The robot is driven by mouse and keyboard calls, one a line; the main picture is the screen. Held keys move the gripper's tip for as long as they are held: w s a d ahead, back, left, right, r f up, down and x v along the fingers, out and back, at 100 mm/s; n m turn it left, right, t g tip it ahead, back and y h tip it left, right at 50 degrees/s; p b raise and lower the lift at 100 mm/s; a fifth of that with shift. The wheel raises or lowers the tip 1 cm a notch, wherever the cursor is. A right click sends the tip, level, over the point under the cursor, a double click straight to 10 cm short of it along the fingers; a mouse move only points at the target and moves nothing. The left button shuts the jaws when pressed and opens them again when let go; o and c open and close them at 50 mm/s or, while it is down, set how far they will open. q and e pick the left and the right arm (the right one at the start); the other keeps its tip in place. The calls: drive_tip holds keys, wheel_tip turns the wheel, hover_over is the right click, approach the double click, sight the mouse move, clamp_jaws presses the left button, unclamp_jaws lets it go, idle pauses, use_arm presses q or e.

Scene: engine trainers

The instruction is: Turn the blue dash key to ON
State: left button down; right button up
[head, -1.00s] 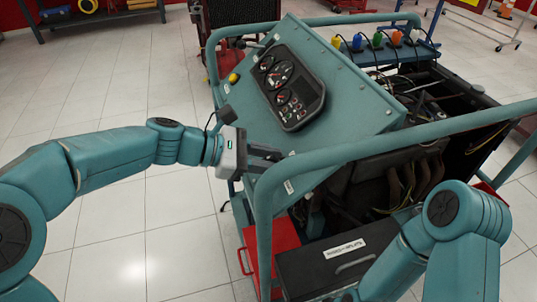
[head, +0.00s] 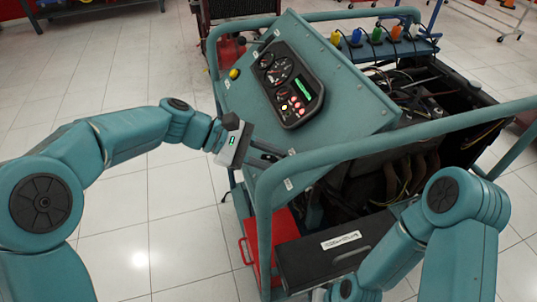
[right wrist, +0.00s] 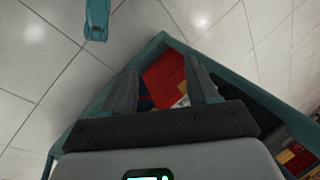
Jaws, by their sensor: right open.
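The sloped teal dash panel (head: 340,100) carries a black gauge cluster (head: 290,85), with a green display and small red and amber lamps lit. I cannot make out the blue key; my left gripper covers the lower left of the panel. My left gripper (head: 272,153) is at that lower left edge, tilted, its dark fingers reaching toward the panel. Whether they are shut on the key is not clear. My right gripper (right wrist: 163,88) is open and empty in the right wrist view, above the frame's base and a red thing.
Teal frame tubes (head: 400,140) run around the trainer close to my left gripper. A black box (head: 335,255) and a red tray (head: 265,245) sit low at the front. A yellow knob (head: 234,74) is on the panel's upper left. Floor at left is clear.

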use_arm(q)
drive_tip(key=c, duration=1.2)
unclamp_jaws()
drive_tip(key=shift+o, duration=0.2)
drive_tip(key=p+v, duration=0.2)
drive_tip(key=v, duration=1.4)
drive_tip(key=shift+a, duration=0.2)
drive_tip(key=shift+w, duration=0.1)
